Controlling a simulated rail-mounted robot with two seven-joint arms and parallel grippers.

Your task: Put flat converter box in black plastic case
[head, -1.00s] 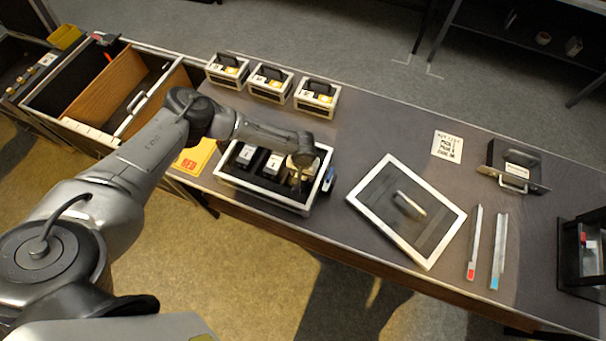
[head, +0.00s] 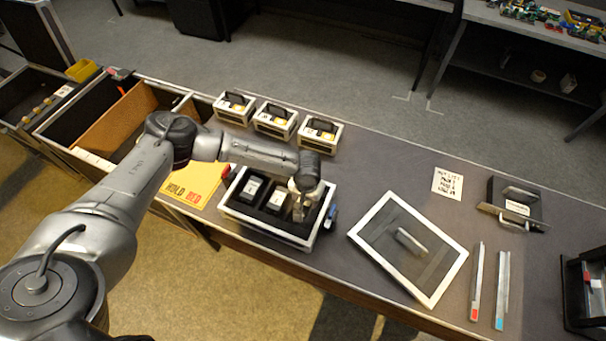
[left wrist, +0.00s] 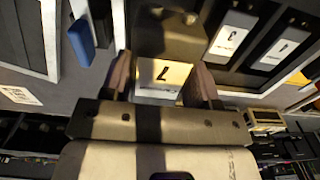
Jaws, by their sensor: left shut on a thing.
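A pale-rimmed case with a black inside (head: 252,228) stands open near the table's front edge; I cannot tell whether it is the black plastic case. Two black boxes with white labels (head: 251,186) (head: 276,199) sit in its left and middle parts. My left gripper (head: 300,212) points down at its right end. In the left wrist view my left gripper (left wrist: 162,84) is shut on a box with a white label (left wrist: 164,74); I cannot tell whether this is the flat converter box, nor whether it rests on the bottom. My right gripper is not in view.
A pale-framed panel with a handle (head: 375,232) lies to the right. Beyond it are two metal strips (head: 477,285) (head: 502,290) and a black handled unit (head: 515,203). Three small handled boxes (head: 273,121) stand behind. A blue object (head: 330,216) is at the case's right side.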

